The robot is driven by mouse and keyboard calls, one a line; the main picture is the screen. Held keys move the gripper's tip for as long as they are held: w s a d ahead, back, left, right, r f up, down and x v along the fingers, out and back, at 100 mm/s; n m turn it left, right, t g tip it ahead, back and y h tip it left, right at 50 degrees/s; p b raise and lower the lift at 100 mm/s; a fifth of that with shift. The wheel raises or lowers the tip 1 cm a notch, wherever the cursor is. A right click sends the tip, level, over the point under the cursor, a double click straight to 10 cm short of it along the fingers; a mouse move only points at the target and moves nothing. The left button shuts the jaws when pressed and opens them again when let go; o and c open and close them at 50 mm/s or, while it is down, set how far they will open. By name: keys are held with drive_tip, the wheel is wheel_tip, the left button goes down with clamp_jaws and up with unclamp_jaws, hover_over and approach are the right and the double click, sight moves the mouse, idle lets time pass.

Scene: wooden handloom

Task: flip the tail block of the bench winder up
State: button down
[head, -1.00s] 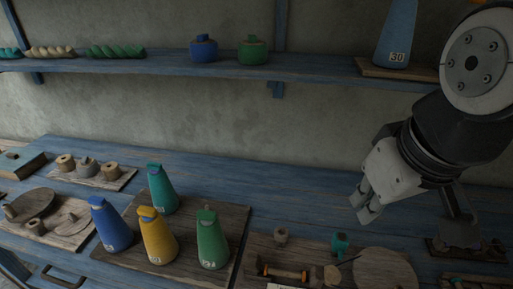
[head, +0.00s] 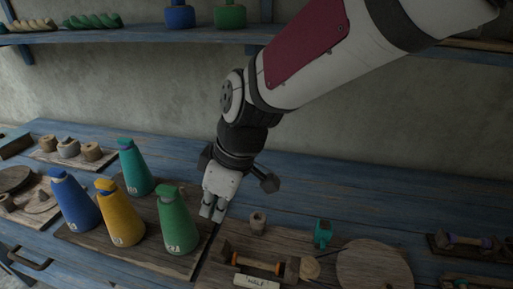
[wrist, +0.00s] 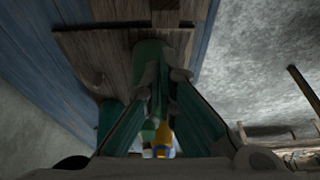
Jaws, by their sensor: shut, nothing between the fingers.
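The bench winder (head: 258,263) is a low wooden device on a board at the lower middle of the head view. A bar with orange ends lies between its two dark end blocks, one at the left (head: 227,250) and one at the right (head: 292,269). I cannot tell for sure which one is the tail block. My gripper (head: 213,212) is shut and empty, pointing down above and left of the winder in the picture, beside the green cone (head: 177,228). In the wrist view its fingertips (wrist: 162,80) meet in front of a green shape.
Blue (head: 75,205), yellow (head: 120,218) and teal (head: 135,168) cones stand left of my gripper. A small wooden spool (head: 257,222), a teal block (head: 322,233) and a round wooden disc (head: 374,265) are near the winder. A blue shelf (head: 130,36) runs above.

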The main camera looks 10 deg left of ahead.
sight(217, 241)
drive_tip(key=shift+a+f, duration=0.1)
drive_tip(key=shift+f, duration=0.05)
drive_tip(key=b+x, duration=0.1)
drive_tip(key=x, duration=0.9)
idle(0.4)
drive_tip(key=d, duration=0.3)
drive_tip(key=shift+s+b, duration=0.15)
drive_tip(key=shift+b, duration=0.2)
drive_tip(key=shift+d, duration=0.1)
drive_tip(key=shift+d, duration=0.1)
